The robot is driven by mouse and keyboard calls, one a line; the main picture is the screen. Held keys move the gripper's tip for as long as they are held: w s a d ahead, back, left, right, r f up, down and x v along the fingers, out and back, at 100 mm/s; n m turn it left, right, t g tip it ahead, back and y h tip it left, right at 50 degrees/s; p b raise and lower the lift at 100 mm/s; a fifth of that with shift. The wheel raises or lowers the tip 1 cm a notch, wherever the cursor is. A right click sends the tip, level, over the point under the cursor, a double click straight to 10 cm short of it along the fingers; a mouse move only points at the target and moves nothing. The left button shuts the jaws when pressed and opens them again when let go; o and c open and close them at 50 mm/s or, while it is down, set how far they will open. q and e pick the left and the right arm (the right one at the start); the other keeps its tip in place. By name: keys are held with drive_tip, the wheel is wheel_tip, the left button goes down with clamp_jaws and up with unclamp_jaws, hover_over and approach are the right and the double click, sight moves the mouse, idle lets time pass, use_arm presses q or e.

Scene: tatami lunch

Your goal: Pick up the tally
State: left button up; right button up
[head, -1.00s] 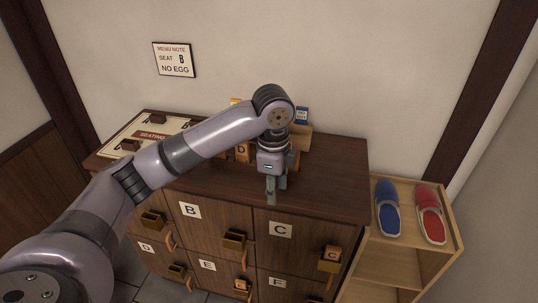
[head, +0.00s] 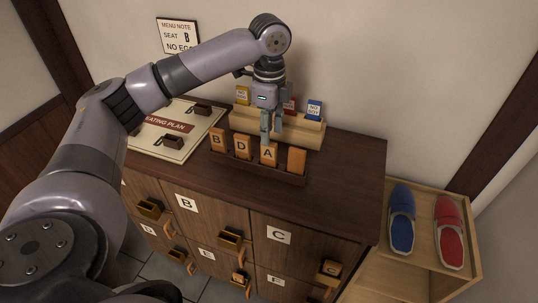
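Wooden tallies stand in a dark rack (head: 262,172) on top of the cabinet. From left to right they are the B tally (head: 217,140), the D tally (head: 241,147), the A tally (head: 268,154) and one with no visible letter (head: 296,161). My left gripper (head: 271,138) points down, its fingertips just above or behind the top of the A tally. Its fingers look close together from this angle, and I cannot tell whether they are apart or touching the tally. My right gripper is not in view.
A stepped wooden stand (head: 308,135) with coloured cards is behind the rack. A seating plan board (head: 190,140) lies at left. The wall note (head: 178,37) shows seat B. The cabinet (head: 205,222) has lettered doors. A shelf with blue (head: 402,220) and red slippers (head: 450,235) stands at right.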

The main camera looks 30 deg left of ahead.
sight(269, 153)
use_arm(q)
wheel_tip(269, 153, down, 4)
drive_tip(key=shift+r+p, duration=0.1)
drive_tip(key=shift+p, duration=0.2)
drive_tip(key=shift+f, duration=0.35)
drive_tip(key=f, duration=0.1)
drive_tip(key=f+p, duration=0.1)
drive_tip(key=f, duration=0.1)
drive_tip(key=shift+w+a+f+p, duration=0.15)
drive_tip(key=shift+a+f+p, duration=0.1)
drive_tip(key=shift+f+p, duration=0.1)
drive_tip(key=shift+f, duration=0.35)
drive_tip(key=shift+c, duration=1.4)
clamp_jaws()
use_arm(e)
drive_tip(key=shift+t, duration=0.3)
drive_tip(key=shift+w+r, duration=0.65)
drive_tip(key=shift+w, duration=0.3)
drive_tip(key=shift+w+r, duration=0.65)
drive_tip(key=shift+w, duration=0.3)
